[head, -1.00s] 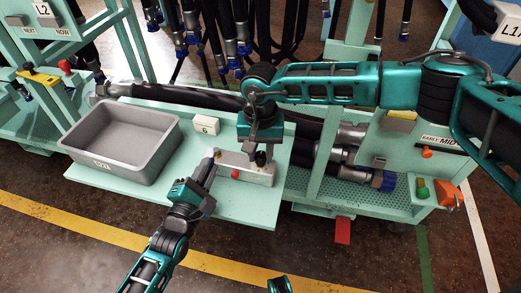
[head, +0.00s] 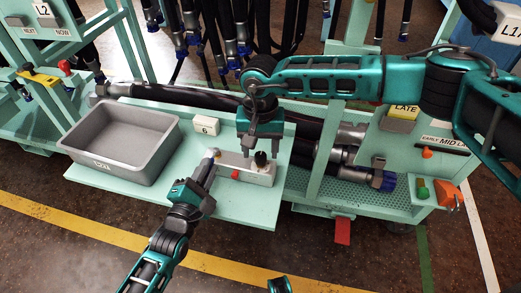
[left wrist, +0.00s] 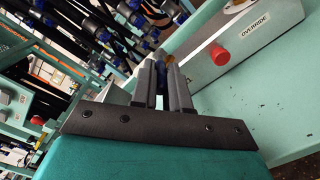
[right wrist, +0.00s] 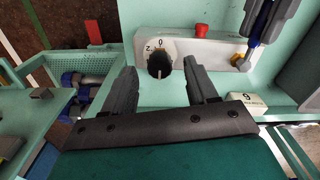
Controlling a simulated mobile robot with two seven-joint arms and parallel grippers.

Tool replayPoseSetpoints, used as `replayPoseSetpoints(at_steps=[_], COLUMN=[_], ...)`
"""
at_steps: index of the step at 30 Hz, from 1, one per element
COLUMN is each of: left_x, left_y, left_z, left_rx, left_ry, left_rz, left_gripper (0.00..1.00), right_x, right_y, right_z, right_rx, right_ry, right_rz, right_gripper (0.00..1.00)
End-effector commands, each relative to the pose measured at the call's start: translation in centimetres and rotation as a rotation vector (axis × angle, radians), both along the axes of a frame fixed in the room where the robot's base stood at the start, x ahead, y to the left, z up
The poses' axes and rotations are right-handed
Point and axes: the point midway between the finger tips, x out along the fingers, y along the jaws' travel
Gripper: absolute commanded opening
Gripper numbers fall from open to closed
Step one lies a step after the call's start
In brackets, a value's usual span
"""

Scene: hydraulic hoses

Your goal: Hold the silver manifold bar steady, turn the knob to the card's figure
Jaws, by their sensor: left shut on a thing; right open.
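The silver manifold bar (head: 228,159) lies on the green bench shelf, with a red button (head: 236,174) and a black knob (head: 260,157). In the right wrist view the knob (right wrist: 159,66) sits on a white dial with 0 and 2 readable; its pointer is too small to read surely. The card (head: 207,125) behind the bar shows 6.
A grey tray (head: 173,151) stands left of the bar. Thick hoses (head: 185,95) lie behind and to the right. The shelf in front of the bar is clear.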

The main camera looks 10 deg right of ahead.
Motion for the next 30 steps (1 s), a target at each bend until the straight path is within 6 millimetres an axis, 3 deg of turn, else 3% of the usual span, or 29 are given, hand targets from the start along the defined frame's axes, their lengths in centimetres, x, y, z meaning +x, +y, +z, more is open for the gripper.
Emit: replayPoseSetpoints(at_steps=[9, 15, 30], left_x=[0.0, 0.0, 0.0], left_y=[0.0, 0.0, 0.0], left_z=[-0.1, -0.1, -0.1], left_rx=[0.001, 0.001, 0.001], left_ry=[0.001, 0.001, 0.001], left_rz=[0.000, 0.000, 0.000], left_gripper=[0.00, 0.00, 0.00], right_x=[0.1, 0.0, 0.0], right_y=[0.0, -0.1, -0.1], right_z=[6.8, 9.7, 10.5], right_rx=[0.001, 0.000, -0.001], right_ry=[-0.003, -0.001, 0.000], right_rz=[0.000, -0.001, -0.001], right_gripper=[0.58, 0.58, 0.58])
